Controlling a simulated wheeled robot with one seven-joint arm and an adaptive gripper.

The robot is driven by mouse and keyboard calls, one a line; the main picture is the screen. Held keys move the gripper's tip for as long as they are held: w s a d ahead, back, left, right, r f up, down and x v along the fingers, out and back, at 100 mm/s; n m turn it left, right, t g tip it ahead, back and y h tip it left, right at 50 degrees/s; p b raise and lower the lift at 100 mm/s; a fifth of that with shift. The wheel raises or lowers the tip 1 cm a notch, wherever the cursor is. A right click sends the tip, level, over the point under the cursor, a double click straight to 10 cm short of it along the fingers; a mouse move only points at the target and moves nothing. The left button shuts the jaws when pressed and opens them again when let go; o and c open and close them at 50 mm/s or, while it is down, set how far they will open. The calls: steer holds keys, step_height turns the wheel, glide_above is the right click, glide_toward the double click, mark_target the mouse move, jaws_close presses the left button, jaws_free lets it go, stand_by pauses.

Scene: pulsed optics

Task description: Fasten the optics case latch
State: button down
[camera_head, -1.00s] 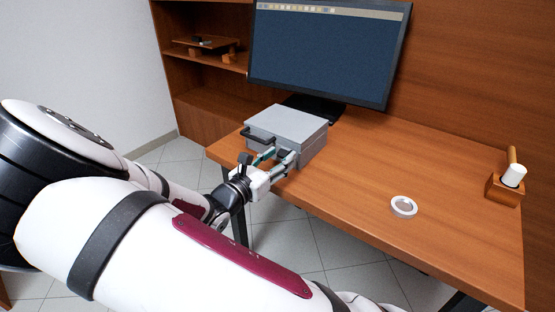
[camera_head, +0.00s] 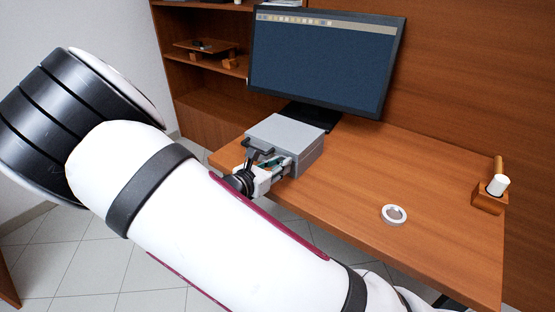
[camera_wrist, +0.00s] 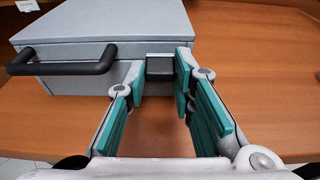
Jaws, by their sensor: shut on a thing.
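The grey optics case (camera_head: 290,133) stands on the desk near its left front edge, and its lid appears down. It also shows at the top left of the wrist view (camera_wrist: 105,22). A black handle (camera_wrist: 62,66) sticks out from its front. The latch (camera_wrist: 160,67), a dark block under a pale strip, is on the front face to the right of the handle. My gripper (camera_wrist: 160,80) has its green-padded fingers on either side of the latch and is shut on it. In the head view my gripper (camera_head: 272,167) is at the case front, partly hidden by my arm.
A monitor (camera_head: 325,62) stands behind the case. A pale ring-shaped object (camera_head: 394,215) lies on the desk (camera_head: 350,185) to the right. A wooden holder (camera_head: 488,200) with a white cylinder is at the right end. The desk between case and ring is clear.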

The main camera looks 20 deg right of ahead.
steer(key=shift+d+r+g+y+p, duration=0.3)
steer(key=shift+r+g+p, duration=0.1)
steer(key=shift+p, duration=0.45)
steer(key=shift+w+y+p, duration=0.15)
steer(key=shift+y+p, duration=0.25)
steer(key=shift+p, duration=0.15)
steer(key=shift+f, duration=0.1)
steer(key=c, duration=1.4)
jaws_free()
steer(key=shift+o, duration=0.2)
steer(key=shift+a, duration=0.1)
steer(key=v, duration=1.1)
steer(key=shift+a+r, duration=0.3)
steer(key=shift+r, duration=0.05)
